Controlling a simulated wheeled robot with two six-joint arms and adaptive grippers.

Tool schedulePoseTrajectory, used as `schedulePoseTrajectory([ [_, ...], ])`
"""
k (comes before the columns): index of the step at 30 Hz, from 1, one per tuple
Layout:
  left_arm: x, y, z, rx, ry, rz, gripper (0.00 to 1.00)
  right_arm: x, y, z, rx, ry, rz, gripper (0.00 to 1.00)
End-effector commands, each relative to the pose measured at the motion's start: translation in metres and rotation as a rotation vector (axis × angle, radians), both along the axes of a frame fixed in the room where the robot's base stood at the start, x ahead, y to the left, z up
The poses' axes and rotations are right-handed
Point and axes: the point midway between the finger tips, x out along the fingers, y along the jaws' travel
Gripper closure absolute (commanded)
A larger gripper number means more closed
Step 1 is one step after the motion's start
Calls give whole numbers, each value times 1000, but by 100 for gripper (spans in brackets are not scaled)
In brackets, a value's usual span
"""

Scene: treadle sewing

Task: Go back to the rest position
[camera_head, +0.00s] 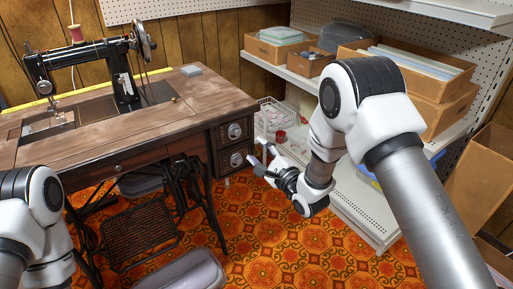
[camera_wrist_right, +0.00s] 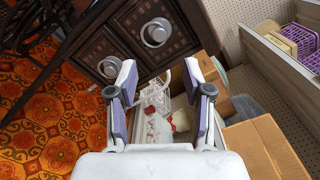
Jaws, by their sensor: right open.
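My right gripper (camera_head: 262,160) is open and empty, in the air between the sewing table's drawers and the white shelf unit. In the right wrist view its two fingers (camera_wrist_right: 162,88) stand wide apart with nothing between them. Behind them, a white wire basket (camera_wrist_right: 157,98) shows partly, with small red and white items nearby. My left arm shows at the lower left of the head view, but its gripper is out of the picture.
A sewing machine (camera_head: 95,68) stands on the wooden table (camera_head: 205,98), whose drawers (camera_head: 235,145) are near my right gripper. The shelf unit (camera_head: 365,205) holds several boxes (camera_head: 415,72). A grey case (camera_head: 180,274) lies on the patterned floor (camera_head: 262,245).

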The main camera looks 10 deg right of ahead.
Motion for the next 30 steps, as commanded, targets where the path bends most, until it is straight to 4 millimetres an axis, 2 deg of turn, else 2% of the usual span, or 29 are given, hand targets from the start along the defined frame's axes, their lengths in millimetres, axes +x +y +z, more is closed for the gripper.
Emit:
schedulePoseTrajectory([
  [3, 0, 0, 0, 0, 0, 0, 52, 0, 0, -1, 0, 2, 0, 50],
  [5, 0, 0, 0, 0, 0, 0, 52, -2, 0, -9, 0, 14, -1, 50],
  [8, 0, 0, 0, 0, 0, 0, 52, -14, -4, -47, 4, 83, -9, 50],
  [10, 0, 0, 0, 0, 0, 0, 52, -38, -12, -89, 6, 184, -31, 50],
  [11, 0, 0, 0, 0, 0, 0, 52, -52, -16, -109, -2, 242, -47, 50],
  [12, 0, 0, 0, 0, 0, 0, 52, -73, -23, -138, -49, 322, -63, 50],
  [14, 0, 0, 0, 0, 0, 0, 52, -109, -33, -178, -181, 436, -70, 50],
  [15, 0, 0, 0, 0, 0, 0, 52, -136, -40, -203, -290, 510, -56, 50],
  [17, 0, 0, 0, 0, 0, 0, 52, -180, -49, -235, -479, 618, -2, 50],
  [19, 0, 0, 0, 0, 0, 0, 52, -236, -60, -264, -720, 734, 119, 50],
  [21, 0, 0, 0, 0, 0, 0, 52, -289, -69, -281, -949, 818, 296, 50],
  [24, 0, 0, 0, 0, 0, 0, 52, -344, -77, -289, -1195, 862, 569, 50],
  [27, 0, 0, 0, 0, 0, 0, 52, -380, -81, -288, -1365, 839, 822, 50],
  [30, 0, 0, 0, 0, 0, 0, 52, -404, -84, -286, -1487, 775, 1054, 50],
])
